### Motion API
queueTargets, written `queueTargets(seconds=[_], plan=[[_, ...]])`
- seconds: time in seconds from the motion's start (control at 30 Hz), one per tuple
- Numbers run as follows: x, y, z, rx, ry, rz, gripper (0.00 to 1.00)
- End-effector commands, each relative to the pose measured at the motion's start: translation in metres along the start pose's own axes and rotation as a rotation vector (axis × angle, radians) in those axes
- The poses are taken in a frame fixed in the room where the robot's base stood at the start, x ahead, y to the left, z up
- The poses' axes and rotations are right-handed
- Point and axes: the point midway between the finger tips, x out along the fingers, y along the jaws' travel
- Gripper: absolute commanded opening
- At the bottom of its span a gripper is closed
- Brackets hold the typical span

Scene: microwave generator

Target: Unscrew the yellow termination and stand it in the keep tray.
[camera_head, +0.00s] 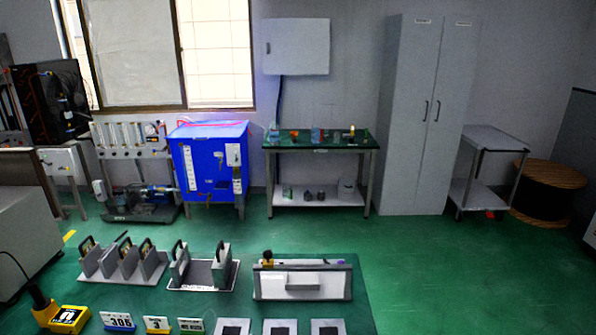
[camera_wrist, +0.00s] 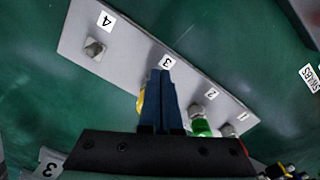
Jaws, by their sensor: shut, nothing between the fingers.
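In the wrist view my gripper (camera_wrist: 161,76) has its two dark blue fingers together over a grey plate with posts numbered 1 to 4. A yellow part (camera_wrist: 141,100), perhaps the yellow termination, shows at the left edge of the fingers near label 3. The fingers hide most of it, and I cannot tell whether they touch it. Nothing is held between them. Post 4 (camera_wrist: 95,48) is bare metal. A green part (camera_wrist: 201,127) is at post 2. I cannot pick out the keep tray in either view, and my gripper does not show in the head view.
The grey plate (camera_wrist: 130,45) lies on a green surface. A white label (camera_wrist: 312,77) is at the right edge. In the head view, stands (camera_head: 121,262), a grey panel unit (camera_head: 303,278) and a yellow block (camera_head: 70,319) are in front. A green-topped bench (camera_head: 300,144) is behind.

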Motion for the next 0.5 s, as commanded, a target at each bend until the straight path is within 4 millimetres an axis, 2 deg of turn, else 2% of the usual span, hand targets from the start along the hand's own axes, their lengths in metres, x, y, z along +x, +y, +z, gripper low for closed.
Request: queueTargets(seconds=[0.5], plan=[[-0.0004,0.0024,-0.0055,0.000,0.002,0.001,0.00]])
